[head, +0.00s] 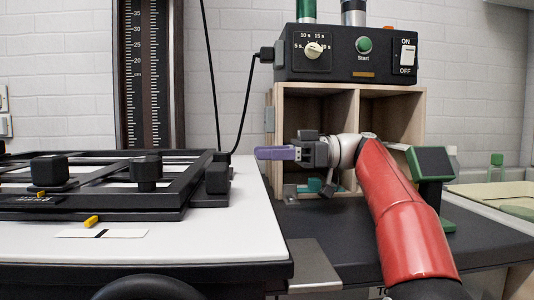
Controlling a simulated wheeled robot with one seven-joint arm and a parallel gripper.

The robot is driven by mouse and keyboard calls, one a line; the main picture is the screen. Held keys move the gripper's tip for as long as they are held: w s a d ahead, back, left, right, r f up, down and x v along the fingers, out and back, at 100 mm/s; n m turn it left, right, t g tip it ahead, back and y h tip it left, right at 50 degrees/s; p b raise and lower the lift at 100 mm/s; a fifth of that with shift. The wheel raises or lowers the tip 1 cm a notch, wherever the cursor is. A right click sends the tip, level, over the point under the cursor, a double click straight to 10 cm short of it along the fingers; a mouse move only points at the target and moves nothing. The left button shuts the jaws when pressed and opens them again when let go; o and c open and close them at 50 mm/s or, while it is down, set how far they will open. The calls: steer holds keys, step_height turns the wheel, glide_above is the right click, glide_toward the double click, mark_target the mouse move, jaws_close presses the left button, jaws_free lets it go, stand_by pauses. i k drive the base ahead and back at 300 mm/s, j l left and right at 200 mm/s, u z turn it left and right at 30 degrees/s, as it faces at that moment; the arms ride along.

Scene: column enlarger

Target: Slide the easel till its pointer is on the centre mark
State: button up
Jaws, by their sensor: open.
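The easel (130,215) is a low black frame with black knobs, lying on the white baseboard (225,240) at the left. A small yellow pointer (91,221) sticks out at its front edge. Below the pointer is a pale strip with a short black centre mark (101,233). The pointer appears slightly left of the mark. My gripper (272,153), with purple fingers, is to the right of the easel, above the baseboard's right edge and apart from the easel. It is open, and I see nothing held. The easel's left end is out of view.
A dark column with a scale (150,70) rises behind the easel. A wooden cubby (415,115) carrying a black timer box (345,55) stands behind my arm. A pale tray (490,195) lies further right.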

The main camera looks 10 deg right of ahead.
mark_target(215, 191)
steer(key=k+j, duration=0.1)
steer(key=k, duration=1.4)
